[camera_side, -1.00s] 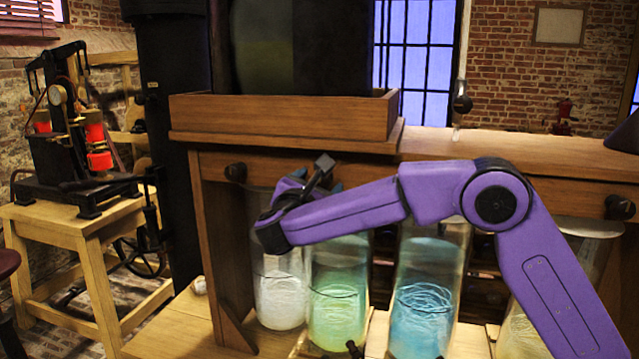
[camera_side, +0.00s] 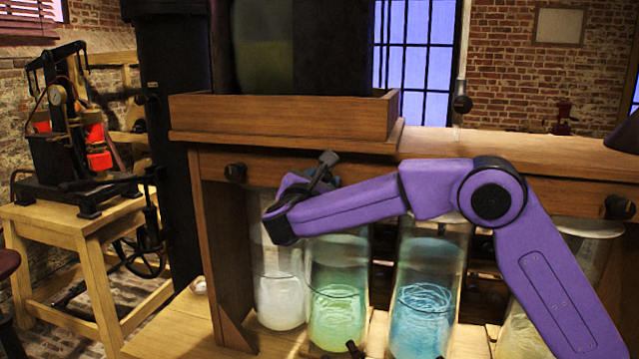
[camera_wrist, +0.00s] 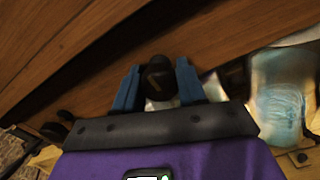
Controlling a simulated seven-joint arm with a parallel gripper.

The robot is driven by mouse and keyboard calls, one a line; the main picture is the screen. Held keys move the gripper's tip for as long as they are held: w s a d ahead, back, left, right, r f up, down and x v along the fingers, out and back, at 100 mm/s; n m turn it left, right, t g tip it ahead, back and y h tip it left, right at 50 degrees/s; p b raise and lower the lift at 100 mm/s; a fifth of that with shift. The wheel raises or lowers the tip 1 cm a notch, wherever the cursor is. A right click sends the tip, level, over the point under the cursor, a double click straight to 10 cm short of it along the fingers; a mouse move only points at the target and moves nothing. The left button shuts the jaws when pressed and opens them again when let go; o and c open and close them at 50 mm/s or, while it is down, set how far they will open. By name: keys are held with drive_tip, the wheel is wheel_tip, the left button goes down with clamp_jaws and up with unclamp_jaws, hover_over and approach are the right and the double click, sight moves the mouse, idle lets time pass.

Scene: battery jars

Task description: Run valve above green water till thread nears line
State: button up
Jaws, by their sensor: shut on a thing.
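The jar of green water (camera_side: 338,300) stands on the low shelf, second from the left, with pale coiled thread in it and a dark line around the glass. The thread lies close about this line; I cannot tell the exact gap. My gripper (camera_side: 320,178) is above this jar, at the beam. In the wrist view my gripper (camera_wrist: 158,88) has its two blue fingers on either side of a dark round valve knob (camera_wrist: 159,76), shut on it. The valve's outlet and any falling thread are hidden by my arm in the side view.
A jar of white thread (camera_side: 280,300) stands to the left and a jar of blue water (camera_side: 425,300) to the right. A further jar (camera_side: 520,330) is partly behind my arm.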

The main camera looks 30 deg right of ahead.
drive_tip(key=n, duration=0.5)
drive_tip(key=shift+n, duration=0.9)
drive_tip(key=shift+n, duration=1.5)
drive_tip(key=shift+a, duration=0.1)
idle(5.0)
